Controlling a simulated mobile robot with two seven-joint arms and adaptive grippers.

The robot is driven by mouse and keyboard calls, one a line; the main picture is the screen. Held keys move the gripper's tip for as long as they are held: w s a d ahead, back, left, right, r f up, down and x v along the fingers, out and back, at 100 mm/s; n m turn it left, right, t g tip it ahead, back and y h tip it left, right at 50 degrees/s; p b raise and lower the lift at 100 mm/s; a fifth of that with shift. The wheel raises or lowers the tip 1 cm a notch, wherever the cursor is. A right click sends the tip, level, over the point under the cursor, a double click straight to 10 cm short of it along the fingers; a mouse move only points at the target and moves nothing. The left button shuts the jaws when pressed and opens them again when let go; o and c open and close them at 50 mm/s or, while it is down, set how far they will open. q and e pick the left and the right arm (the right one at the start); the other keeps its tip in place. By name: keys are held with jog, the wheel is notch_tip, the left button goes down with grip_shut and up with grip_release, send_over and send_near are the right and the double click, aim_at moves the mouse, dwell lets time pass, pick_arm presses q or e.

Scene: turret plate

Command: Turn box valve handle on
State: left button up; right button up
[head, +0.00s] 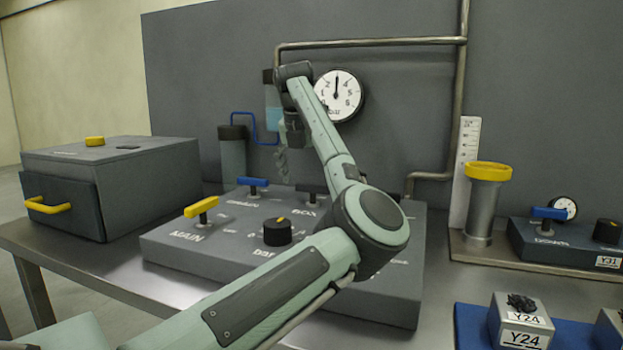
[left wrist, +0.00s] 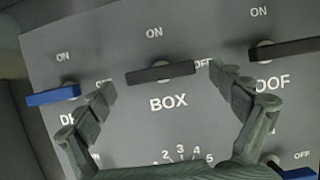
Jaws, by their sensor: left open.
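The box valve handle (left wrist: 160,72) is a dark bar above the printed word BOX in the left wrist view. It lies roughly level, with ON printed above it and OFF at its right. What looks like the same handle shows in the head view (head: 311,189), partly behind my arm. My left gripper (left wrist: 162,84) is open and empty, one fingertip to each side of the handle. In the head view the left gripper (head: 283,163) hangs over the panel (head: 190,250). I cannot tell whether the fingers touch the handle. My right gripper is not in view.
A blue handle (left wrist: 53,97) is left of the box handle, and another dark handle (left wrist: 285,49) is right. A yellow MAIN handle (head: 201,207) and black knob (head: 277,231) sit nearer the front. A gauge (head: 338,95) and pipes (head: 370,42) are behind my arm.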

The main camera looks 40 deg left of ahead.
pick_arm(q)
jog(key=shift+w+f, duration=0.1)
jog(key=c, duration=1.2)
jog(key=shift+o, duration=0.2)
jog(key=shift+d+n+y, duration=0.2)
jog(key=shift+n+y, duration=0.6)
jog(key=shift+n, duration=1.2)
jog(key=n+g, duration=0.1)
jog(key=n, duration=0.1)
jog(key=n+y, duration=0.1)
jog(key=n, duration=0.1)
jog(key=shift+w+d+n+g, duration=0.2)
jog(key=shift+n+g, duration=0.1)
jog(key=shift+g, duration=0.1)
jog(key=n+g, duration=0.1)
jog(key=n, duration=0.1)
jog(key=n+y, duration=0.1)
jog(key=n, duration=0.2)
jog(key=shift+w+g, duration=0.2)
jog(key=shift+g, duration=0.2)
jog(key=shift+w+n+g, duration=0.15)
jog(key=shift+n+g, duration=0.65)
jog(key=shift+n, duration=1.3)
jog(key=o, duration=1.2)
jog(key=shift+c, duration=0.2)
